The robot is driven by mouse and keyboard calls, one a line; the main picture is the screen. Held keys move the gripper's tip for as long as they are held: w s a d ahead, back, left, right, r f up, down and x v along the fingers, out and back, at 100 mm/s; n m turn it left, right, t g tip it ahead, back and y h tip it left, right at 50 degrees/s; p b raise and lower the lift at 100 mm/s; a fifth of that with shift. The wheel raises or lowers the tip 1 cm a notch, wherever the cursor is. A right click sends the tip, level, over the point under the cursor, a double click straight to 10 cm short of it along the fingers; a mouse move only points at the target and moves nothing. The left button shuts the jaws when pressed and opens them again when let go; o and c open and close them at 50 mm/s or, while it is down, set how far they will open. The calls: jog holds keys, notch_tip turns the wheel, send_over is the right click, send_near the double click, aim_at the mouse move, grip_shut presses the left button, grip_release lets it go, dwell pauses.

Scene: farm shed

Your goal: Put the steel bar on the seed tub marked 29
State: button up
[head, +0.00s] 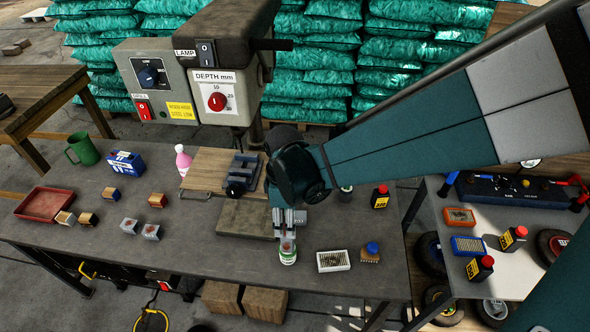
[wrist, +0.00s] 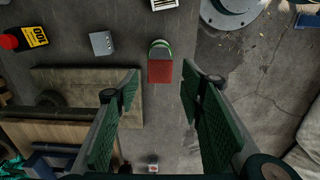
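A small white tub with green markings (head: 288,256) stands near the table's front edge in the head view. Its number is not readable. In the wrist view its green rim (wrist: 160,45) shows beyond a red-faced block (wrist: 160,71). The block appears to rest on or against the tub; I cannot tell which, nor whether it is the steel bar. My gripper (head: 289,226) is just above the tub, pointing down. In the wrist view my gripper (wrist: 160,95) is open, with nothing between its pads; the red face lies beyond the fingertips.
A grey slab (head: 240,219) lies left of my gripper. Several small blocks (head: 150,231) lie at left near a red tray (head: 43,203).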

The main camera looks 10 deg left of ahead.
dwell(0.4)
jog(key=shift+w+d+r+m, duration=0.1)
jog(key=shift+d+r+m, duration=0.2)
jog(key=shift+d+r, duration=0.25)
jog(key=s+d+r+m+t, duration=0.2)
jog(key=d+r+m, duration=0.3)
jog(key=d, duration=0.5)
jog(key=s+d+r+m+t, duration=0.2)
jog(key=d+r+m, duration=0.4)
jog(key=d, duration=0.4)
jog(key=s+d+r+m+t, duration=0.3)
jog(key=d+r+m, duration=0.3)
jog(key=d, duration=0.3)
jog(key=shift+d+r, duration=0.4)
jog(key=shift+r, duration=0.15)
